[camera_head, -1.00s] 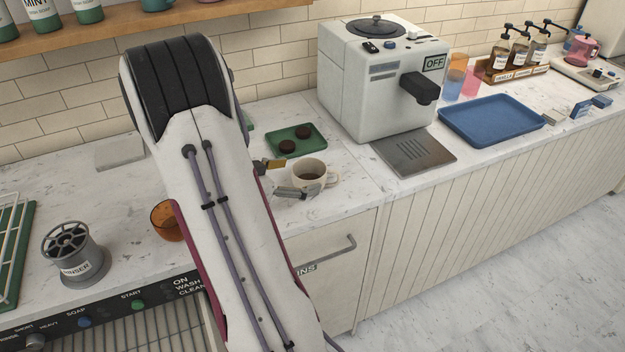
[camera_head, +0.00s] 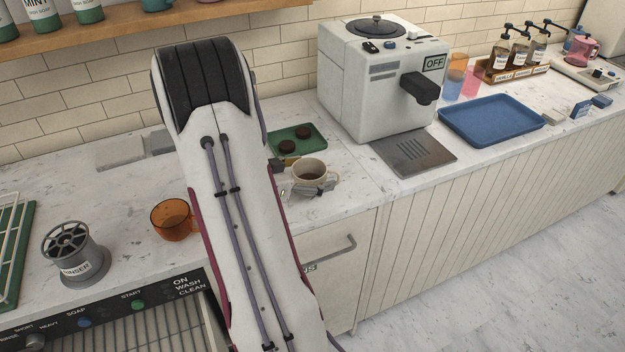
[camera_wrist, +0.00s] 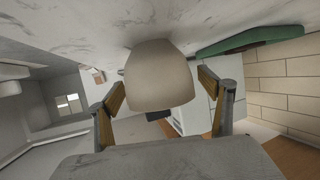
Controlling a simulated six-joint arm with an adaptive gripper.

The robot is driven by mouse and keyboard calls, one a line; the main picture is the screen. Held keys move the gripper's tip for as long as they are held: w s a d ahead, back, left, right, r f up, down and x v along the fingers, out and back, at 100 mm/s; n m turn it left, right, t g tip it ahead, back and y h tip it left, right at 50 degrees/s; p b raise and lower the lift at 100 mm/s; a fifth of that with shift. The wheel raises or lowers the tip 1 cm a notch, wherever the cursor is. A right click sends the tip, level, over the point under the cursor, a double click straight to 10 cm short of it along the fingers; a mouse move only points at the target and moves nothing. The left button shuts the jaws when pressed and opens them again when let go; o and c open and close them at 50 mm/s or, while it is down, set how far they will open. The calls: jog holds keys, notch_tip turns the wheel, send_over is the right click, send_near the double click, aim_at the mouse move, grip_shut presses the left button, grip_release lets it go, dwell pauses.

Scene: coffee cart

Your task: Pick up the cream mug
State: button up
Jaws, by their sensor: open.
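In the wrist view the mug (camera_wrist: 160,78) fills the middle, between the two fingers. My gripper (camera_wrist: 160,95) is open, with one finger on each side of the mug. In the head view the gripper (camera_head: 293,180) is at the mug's left side, partly hidden by my arm. I cannot tell whether either finger touches the mug.
A green tray (camera_head: 312,146) with two dark round items lies just behind the mug. A white coffee machine (camera_head: 355,90) stands to its right, with a metal drip plate (camera_head: 414,153). An orange cup (camera_head: 172,220) stands left of my arm. The counter's front edge is close.

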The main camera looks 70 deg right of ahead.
dwell(0.4)
jog(key=c, duration=1.5)
jog(key=shift+o, duration=0.2)
jog(key=shift+r, duration=0.25)
notch_tip(320, 180, up, 10)
jog(key=shift+f, duration=0.2)
